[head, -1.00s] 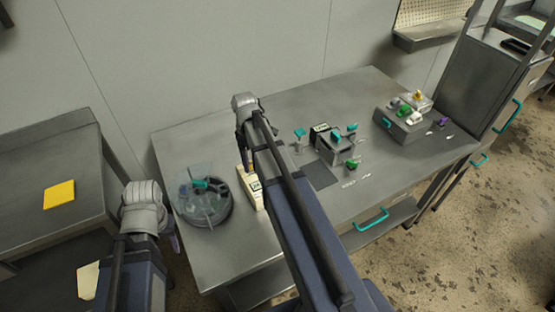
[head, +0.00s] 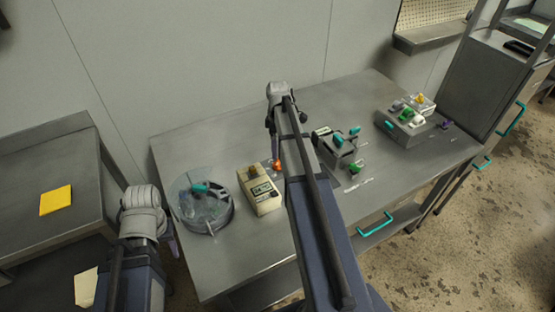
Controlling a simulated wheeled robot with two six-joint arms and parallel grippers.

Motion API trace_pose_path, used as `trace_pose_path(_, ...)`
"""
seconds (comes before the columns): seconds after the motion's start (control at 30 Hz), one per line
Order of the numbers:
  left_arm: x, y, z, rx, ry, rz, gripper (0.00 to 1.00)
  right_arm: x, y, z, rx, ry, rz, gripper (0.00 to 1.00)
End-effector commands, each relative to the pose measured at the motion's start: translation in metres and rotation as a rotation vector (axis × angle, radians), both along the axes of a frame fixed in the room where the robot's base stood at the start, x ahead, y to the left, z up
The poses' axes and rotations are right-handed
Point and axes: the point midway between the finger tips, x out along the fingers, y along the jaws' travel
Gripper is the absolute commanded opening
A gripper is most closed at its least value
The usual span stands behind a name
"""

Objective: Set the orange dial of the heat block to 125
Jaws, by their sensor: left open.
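The heat block appears to be the cream box (head: 267,204) with a small display, on the metal table. An orange knob (head: 277,166), likely the dial, shows at the box's back right corner; its setting is too small to read. My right gripper (head: 271,142) hangs just above and behind the orange knob, partly hidden by its own arm. I cannot tell whether it touches the knob or how its jaws stand. My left gripper (head: 173,243) is open and low at the table's left front edge, away from the heat block, mostly hidden by its wrist.
A round clear-lidded device (head: 217,222) with a teal handle stands left of the cream box. A grey device (head: 338,152) with teal levers stands right of my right arm. A grey box (head: 403,130) with coloured knobs is farther right. The table's back strip is clear.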

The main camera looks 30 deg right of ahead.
Motion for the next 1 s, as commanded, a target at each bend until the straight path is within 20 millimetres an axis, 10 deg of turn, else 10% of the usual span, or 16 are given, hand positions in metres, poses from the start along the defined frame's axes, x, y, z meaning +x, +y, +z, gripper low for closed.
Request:
trace_pose_path(0.63,0.0,0.0,-0.071,0.0,0.0,0.0,0.5,0.0,0.0,-0.071,-0.001,-0.001,-0.001,0.85)
trace_pose_path(1.0,0.0,0.0,-0.076,0.0,0.0,0.0,0.5,0.0,0.0,-0.076,-0.001,-0.001,-0.001,0.85)
